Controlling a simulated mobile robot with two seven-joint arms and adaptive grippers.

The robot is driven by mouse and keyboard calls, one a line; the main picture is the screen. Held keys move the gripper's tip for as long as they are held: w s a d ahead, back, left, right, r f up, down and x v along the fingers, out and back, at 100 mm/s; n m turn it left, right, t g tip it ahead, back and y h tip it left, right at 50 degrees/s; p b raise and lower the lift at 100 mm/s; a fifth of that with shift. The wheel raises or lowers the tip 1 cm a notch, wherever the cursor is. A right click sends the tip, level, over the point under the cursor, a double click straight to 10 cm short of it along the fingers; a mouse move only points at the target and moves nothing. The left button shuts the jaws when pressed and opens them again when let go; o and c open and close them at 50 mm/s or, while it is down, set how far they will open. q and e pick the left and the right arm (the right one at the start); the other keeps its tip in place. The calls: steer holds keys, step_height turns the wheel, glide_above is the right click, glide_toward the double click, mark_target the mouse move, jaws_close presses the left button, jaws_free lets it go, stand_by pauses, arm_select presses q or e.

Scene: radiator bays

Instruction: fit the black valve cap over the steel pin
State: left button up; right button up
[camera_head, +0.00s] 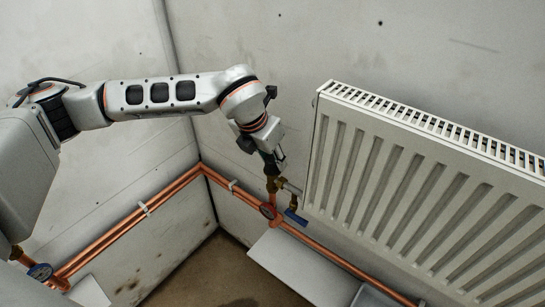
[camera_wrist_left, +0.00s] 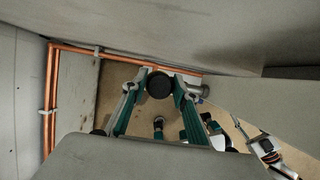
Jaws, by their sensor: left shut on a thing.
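My left gripper (camera_head: 277,165) points down at the brass valve (camera_head: 272,184) beside the radiator's near left side. In the left wrist view its two teal fingers (camera_wrist_left: 159,84) close on the sides of the round black valve cap, whose dark top (camera_wrist_left: 159,86) faces the camera. In the head view the cap is too small and too covered by the fingers to make out. The steel pin is not visible. I cannot tell whether the cap touches the valve or is over the pin.
The white radiator (camera_head: 400,180) stands close to the right of the gripper. A steel connector (camera_head: 291,188) and a blue lever handle (camera_head: 296,217) sit beside the valve. A pale panel (camera_head: 305,270) lies below.

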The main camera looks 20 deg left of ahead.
arm_select(q)
steer(key=o, duration=0.9)
steer(key=o, duration=0.5)
steer(key=shift+r, duration=0.1)
steer(key=shift+r+p, duration=1.45)
steer(key=shift+r, duration=1.1)
